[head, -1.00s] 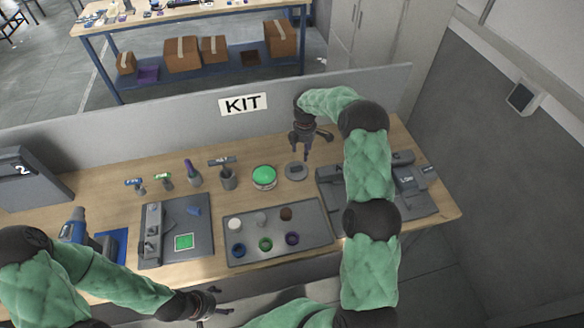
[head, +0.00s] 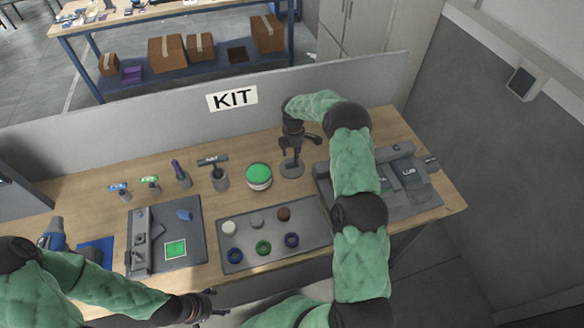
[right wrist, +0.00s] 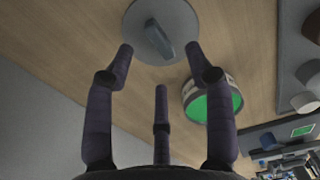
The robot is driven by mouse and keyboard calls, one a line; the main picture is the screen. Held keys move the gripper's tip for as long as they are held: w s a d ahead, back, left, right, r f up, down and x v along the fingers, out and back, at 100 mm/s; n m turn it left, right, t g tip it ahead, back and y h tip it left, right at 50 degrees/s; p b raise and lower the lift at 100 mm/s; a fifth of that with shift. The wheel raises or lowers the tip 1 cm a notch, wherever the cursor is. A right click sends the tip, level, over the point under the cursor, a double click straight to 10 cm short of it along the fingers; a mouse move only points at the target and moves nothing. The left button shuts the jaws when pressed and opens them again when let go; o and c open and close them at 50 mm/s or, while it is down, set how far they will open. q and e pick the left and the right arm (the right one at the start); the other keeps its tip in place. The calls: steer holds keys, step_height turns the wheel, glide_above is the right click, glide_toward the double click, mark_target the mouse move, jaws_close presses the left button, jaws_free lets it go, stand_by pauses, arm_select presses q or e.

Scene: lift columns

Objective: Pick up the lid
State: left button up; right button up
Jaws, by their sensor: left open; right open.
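The lid is a grey disc (head: 292,169) with a raised bar handle, lying flat on the wooden table right of the round tin with green contents (head: 258,176). In the right wrist view the lid (right wrist: 180,20) lies just beyond the fingertips, its handle upright. My right gripper (head: 291,160) is open and empty, pointing down over the lid; in the right wrist view its fingers (right wrist: 160,75) are spread and apart from the handle. The green-topped tin (right wrist: 212,100) shows behind the right finger. My left gripper (head: 212,303) is open at the table's front edge, holding nothing visible.
A grey tray (head: 310,250) with several small rings and caps lies in front of the lid. Grey fixtures (head: 405,180) stand at right, partly behind my right arm. A grey panel (head: 150,122) with a KIT sign closes the back. Tools stand upright at left.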

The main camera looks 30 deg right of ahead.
mark_target(292, 166)
steer(key=shift+w+a+f, duration=0.1)
steer(key=shift+w+f, duration=0.1)
steer(key=shift+f, duration=1.45)
steer(key=shift+w+f, duration=0.2)
steer(key=shift+f, duration=1.45)
steer(key=shift+c, duration=0.3)
jaws_close()
